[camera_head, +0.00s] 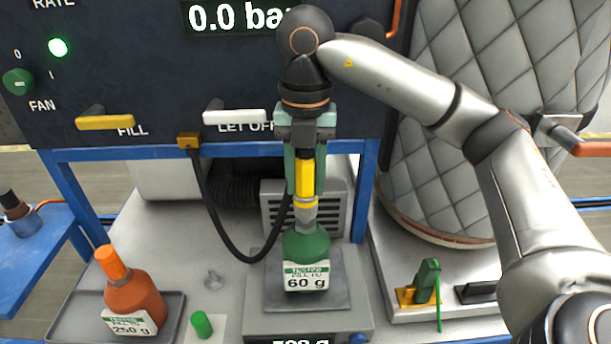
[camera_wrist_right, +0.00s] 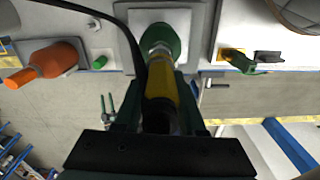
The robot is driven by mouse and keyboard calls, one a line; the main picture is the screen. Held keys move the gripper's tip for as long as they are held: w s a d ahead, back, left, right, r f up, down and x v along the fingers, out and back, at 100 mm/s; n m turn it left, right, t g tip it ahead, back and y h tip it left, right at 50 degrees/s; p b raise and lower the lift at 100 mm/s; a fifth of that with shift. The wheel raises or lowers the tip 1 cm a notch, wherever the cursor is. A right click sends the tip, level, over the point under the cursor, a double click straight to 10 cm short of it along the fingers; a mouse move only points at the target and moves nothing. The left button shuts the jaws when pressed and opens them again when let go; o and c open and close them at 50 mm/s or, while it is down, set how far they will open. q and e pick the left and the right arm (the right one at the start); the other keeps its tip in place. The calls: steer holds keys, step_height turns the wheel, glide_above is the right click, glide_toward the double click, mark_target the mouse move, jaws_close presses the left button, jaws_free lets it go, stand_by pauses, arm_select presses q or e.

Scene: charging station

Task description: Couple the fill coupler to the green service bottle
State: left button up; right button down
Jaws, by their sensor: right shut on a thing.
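The green service bottle (camera_head: 307,249) stands upright on the scale plate (camera_head: 270,298), its label reading "60 g". The fill coupler (camera_head: 305,184), a yellow body with a metal lower end, is upright directly above the bottle's neck and appears to meet it; I cannot tell whether it is locked on. My right gripper (camera_head: 306,170) is shut on the coupler from above. In the right wrist view the yellow coupler (camera_wrist_right: 161,90) lies between the fingers, in line with the green bottle (camera_wrist_right: 160,38). A black hose runs from the coupler to the panel. My left gripper is not in view.
A green cap (camera_head: 201,324) lies beside the scale. The panel has a yellow FILL lever (camera_head: 105,122) and a white LET OFF lever (camera_head: 234,117). A green tool (camera_head: 428,280) stands at the right.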

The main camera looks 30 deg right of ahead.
steer(key=shift+f+b, duration=0.65)
steer(key=shift+f, duration=0.2)
steer(key=shift+c, duration=2.1)
jaws_free()
step_height(320, 180, up, 12)
steer(key=p, duration=0.4)
steer(key=shift+r, duration=0.25)
